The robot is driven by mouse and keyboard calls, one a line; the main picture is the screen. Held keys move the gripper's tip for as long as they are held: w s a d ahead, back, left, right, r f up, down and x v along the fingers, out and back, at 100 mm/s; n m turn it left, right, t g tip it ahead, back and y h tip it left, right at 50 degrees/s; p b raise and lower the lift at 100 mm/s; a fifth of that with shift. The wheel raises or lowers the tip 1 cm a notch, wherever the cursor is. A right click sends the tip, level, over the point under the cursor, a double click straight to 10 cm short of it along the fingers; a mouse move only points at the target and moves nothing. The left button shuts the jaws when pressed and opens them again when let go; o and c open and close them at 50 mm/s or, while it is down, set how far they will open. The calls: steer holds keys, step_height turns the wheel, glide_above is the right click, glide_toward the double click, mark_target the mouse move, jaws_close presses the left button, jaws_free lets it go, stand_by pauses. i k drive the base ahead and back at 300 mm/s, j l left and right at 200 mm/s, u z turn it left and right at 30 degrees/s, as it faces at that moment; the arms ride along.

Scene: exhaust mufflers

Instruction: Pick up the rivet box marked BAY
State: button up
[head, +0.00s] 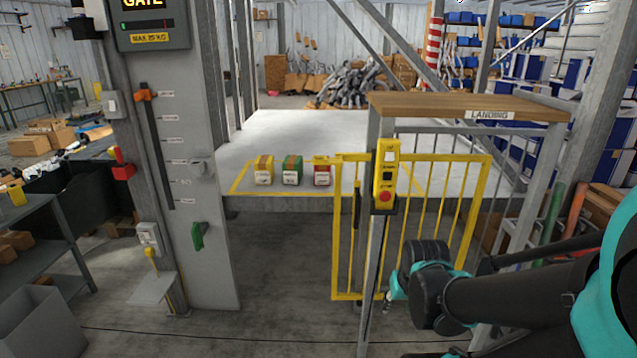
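My gripper's fingers cannot be made out there. Nothing is visibly held.
A yellow barred gate (455,215) stands right of the boxes. A yellow button pendant (386,175) hangs on the post before it. A wooden shelf (460,105) marked LANDING is above. A grey column (180,200) with levers stands left. Floor before the platform is clear.

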mark_target(292, 166)
steer(key=i+j, duration=1)
steer(key=i, duration=0.25)
